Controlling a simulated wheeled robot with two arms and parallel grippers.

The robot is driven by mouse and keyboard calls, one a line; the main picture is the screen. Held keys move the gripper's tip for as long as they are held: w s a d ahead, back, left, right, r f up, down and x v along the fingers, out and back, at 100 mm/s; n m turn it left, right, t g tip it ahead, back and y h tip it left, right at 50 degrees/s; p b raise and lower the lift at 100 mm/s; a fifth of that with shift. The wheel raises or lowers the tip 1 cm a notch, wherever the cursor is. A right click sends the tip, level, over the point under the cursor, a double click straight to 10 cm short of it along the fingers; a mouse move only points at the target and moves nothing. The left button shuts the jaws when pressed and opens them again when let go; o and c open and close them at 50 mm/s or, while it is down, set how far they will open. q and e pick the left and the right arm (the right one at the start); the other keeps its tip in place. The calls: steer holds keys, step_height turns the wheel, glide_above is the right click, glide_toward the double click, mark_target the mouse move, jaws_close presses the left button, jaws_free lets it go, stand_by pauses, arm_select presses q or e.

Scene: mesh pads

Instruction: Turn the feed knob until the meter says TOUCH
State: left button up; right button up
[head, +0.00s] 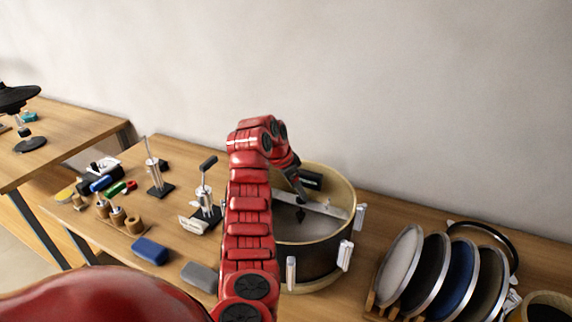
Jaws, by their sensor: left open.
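A wooden-rimmed round drum (340,250) with clamps around its side stands on the bench. A pale bar (328,209) spans its open top. A small black box with a dark face (312,180), possibly the meter, shows near the drum's far rim; I cannot read any text on it. A small dark pointed part (300,214) hangs at the bar; I cannot tell whether it belongs to the feed knob. My left gripper (298,188) is open, angled down over the drum's far left part. My arm hides the drum's left side. My right gripper is not in view.
A wooden rack holds several round pads (401,268) at the right. Small stands (207,190), a blue block (150,251), a grey block (201,276) and bottles with wooden parts (118,215) lie left of my arm. A plain wall rises behind.

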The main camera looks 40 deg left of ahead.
arm_select(q)
steer(key=p+v, duration=0.4)
steer(key=v, duration=1.1)
steer(key=shift+p, duration=0.3)
